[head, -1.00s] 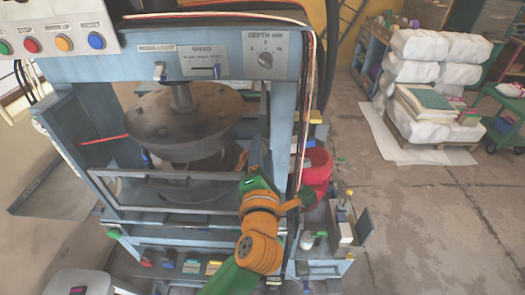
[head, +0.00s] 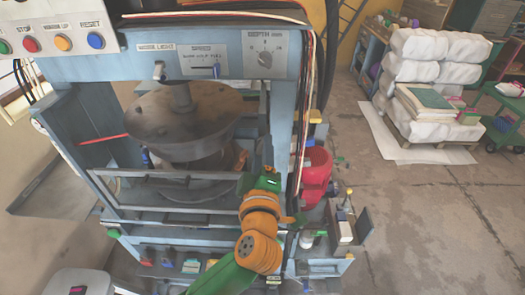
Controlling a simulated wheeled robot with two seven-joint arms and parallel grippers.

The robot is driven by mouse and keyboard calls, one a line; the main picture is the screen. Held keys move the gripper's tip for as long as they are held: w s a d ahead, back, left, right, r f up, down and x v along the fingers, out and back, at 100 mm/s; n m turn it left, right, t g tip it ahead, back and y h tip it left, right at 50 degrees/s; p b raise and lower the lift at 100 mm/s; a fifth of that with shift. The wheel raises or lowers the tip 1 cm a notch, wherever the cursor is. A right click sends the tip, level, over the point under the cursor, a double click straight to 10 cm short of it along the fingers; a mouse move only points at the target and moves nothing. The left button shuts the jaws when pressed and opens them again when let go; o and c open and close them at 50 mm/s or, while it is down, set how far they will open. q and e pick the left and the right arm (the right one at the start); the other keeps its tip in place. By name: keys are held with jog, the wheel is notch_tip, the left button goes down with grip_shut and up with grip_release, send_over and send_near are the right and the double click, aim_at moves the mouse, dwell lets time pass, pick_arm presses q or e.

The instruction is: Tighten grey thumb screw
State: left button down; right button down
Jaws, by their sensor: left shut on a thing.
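The blue-framed press (head: 275,95) stands in front of me with a large dark round plate (head: 185,115) hanging in it. My left arm comes up from the bottom, green and orange. Its gripper (head: 250,181) is at the right front post of the press, at the end of the front crossbar. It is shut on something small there. I cannot make out the grey thumb screw, because the gripper and orange wrist cover that spot. My right gripper is not in view.
A red bucket (head: 317,175) stands just right of the press, close to my wrist. A side shelf (head: 345,225) with small items is at its lower right. Cables run down the right post. Open floor (head: 440,230) lies to the right.

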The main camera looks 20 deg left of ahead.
pick_arm(q)
jog(key=m, duration=1.2)
jog(key=shift+a+f+m, duration=0.1)
jog(key=shift+f+m, duration=0.1)
jog(key=shift+m, duration=0.1)
dwell(0.3)
jog(key=shift+c, duration=1.8)
grip_release()
jog(key=shift+s, duration=0.1)
jog(key=b+v, duration=0.1)
jog(key=v, duration=0.6)
